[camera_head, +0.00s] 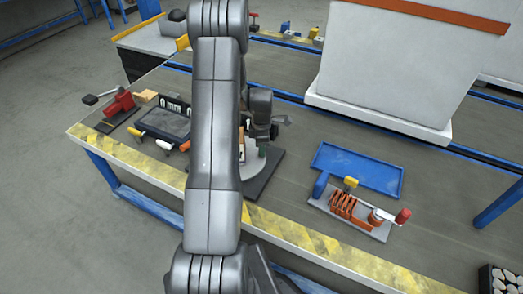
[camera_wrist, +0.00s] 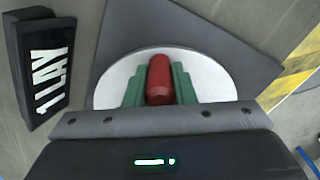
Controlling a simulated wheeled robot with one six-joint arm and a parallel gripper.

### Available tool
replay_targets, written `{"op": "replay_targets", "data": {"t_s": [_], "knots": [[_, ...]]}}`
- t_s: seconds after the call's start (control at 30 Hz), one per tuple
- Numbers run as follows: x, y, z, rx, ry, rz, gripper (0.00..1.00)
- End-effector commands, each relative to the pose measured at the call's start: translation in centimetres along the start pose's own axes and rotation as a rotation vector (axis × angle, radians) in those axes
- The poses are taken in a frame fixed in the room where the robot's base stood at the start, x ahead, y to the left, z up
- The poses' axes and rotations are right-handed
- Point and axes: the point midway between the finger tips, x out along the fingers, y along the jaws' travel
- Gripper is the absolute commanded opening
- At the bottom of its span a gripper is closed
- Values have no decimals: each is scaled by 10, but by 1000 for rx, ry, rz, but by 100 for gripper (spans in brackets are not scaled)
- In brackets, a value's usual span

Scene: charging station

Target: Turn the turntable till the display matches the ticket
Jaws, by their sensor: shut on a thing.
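In the wrist view, the turntable is a pale round disc (camera_wrist: 215,75) on a dark grey square plate (camera_wrist: 240,40). A red knob (camera_wrist: 160,78) stands on the disc. My gripper (camera_wrist: 159,85) has green fingers on both sides of the knob and is shut on it. A black sign or display (camera_wrist: 45,75) with white characters, seemingly "1 LAY", is beside the plate at the left; I cannot tell which it is. In the head view, my arm hides much of the turntable (camera_head: 252,166); my gripper (camera_head: 262,140) is above it. I cannot make out a separate ticket.
The bench has a yellow-black front edge (camera_head: 290,232). Left of my arm are a dark tray (camera_head: 165,124), screwdrivers and a red clamp (camera_head: 118,104). To the right are a blue tray (camera_head: 358,168) and a fixture with orange ribs (camera_head: 345,206). A large white box (camera_head: 395,60) stands behind.

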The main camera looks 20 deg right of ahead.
Motion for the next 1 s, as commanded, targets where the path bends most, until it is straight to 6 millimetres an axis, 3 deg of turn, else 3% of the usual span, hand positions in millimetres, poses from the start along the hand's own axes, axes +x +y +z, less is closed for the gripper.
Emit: {"op": "replay_targets", "data": {"t_s": [1.0], "knots": [[0, 48, -12, -507, -1, 1, 0]]}}
